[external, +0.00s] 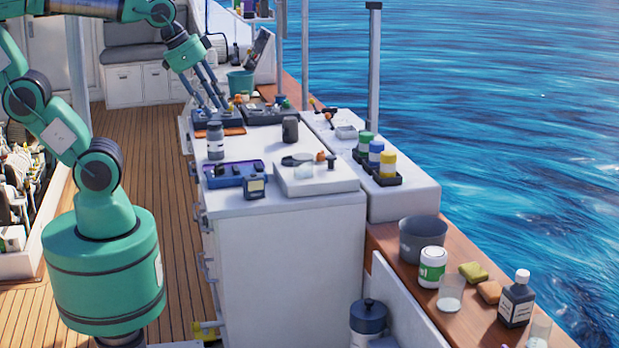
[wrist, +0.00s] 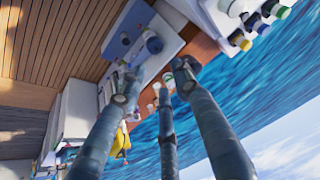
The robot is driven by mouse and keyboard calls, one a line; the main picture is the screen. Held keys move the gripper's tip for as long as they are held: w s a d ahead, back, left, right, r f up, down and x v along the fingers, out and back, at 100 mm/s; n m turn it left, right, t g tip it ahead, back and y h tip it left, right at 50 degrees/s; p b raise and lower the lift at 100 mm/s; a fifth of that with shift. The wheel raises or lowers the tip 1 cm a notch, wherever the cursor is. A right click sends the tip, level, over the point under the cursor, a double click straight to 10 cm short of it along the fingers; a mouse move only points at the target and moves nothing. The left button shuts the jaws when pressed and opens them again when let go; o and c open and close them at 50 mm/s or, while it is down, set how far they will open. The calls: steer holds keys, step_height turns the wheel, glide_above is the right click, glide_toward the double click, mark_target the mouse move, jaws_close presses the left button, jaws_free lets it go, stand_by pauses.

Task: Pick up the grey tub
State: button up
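The grey tub (external: 422,240) is an open, round, dark grey tub. It stands upright on the wooden side ledge at the right of the external view, behind a white jar with a green label. My gripper (external: 208,103) is far from it, over the far end of the white counter, with its long fingers pointing down. In the wrist view my gripper (wrist: 157,84) has its three fingers spread, with nothing visibly held between them. I cannot pick out the grey tub for certain in the wrist view.
The white counter (external: 270,225) carries trays, bottles and a dark cup (external: 290,129). A metal post (external: 374,70) rises behind it. Water lies beyond the ledge.

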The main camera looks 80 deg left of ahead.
steer(key=w+f+m+g+p, duration=0.3)
steer(key=w+m, duration=1)
steer(key=w, duration=1.8)
steer(key=w+f+m+p, duration=0.2)
steer(key=w+f+m, duration=0.3)
steer(key=w+f, duration=0.5)
steer(key=w+d+f+m+p, duration=0.1)
steer(key=w+f+m+p, duration=0.1)
steer(key=w+f+m, duration=0.4)
steer(key=w+x, duration=0.2)
steer(key=x, duration=0.9)
steer(key=shift+w+d+r+p, duration=0.2)
steer(key=shift+w+d+p, duration=0.1)
steer(key=shift+w, duration=0.05)
steer(key=shift+f, duration=0.15)
steer(key=x, duration=0.8)
steer(key=shift+f+b, duration=0.2)
steer(key=shift+b, duration=0.2)
steer(key=shift+s, duration=0.15)
